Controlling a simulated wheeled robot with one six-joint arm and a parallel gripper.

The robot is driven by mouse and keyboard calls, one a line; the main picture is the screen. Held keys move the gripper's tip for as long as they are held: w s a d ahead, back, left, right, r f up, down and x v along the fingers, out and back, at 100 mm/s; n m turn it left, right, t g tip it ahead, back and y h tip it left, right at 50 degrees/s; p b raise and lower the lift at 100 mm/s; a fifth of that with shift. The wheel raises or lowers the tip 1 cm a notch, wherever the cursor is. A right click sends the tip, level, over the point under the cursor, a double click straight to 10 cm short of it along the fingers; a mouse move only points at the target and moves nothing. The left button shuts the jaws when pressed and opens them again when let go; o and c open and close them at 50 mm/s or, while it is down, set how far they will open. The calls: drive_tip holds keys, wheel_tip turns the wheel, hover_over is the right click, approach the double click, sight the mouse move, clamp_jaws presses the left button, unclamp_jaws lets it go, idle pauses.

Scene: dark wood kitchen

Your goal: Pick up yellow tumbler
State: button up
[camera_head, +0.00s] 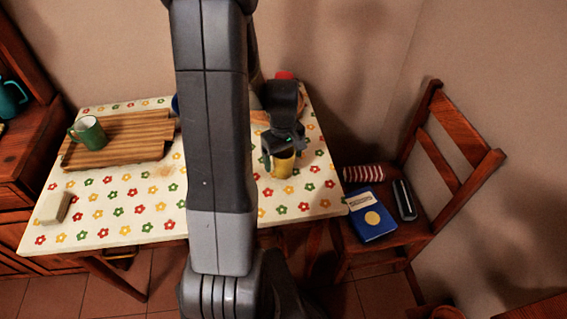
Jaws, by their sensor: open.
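The yellow tumbler (282,166) stands upright on the flower-patterned table (125,235), right of my arm. My gripper (281,155) points down over the tumbler, with its fingers at the tumbler's rim. The fingers are open and partly hide the tumbler's upper part. I cannot tell whether they touch it.
A wooden tray (145,148) with a green mug (88,132) stands at the table's left. A pale block (55,208) lies near the front left edge. A chair (425,225) at the right holds a blue book (375,222), a striped roll (363,173) and a dark case (405,200).

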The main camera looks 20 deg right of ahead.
drive_tip(key=shift+f, duration=0.8)
drive_tip(key=c, duration=1)
drive_tip(key=shift+r, duration=0.1)
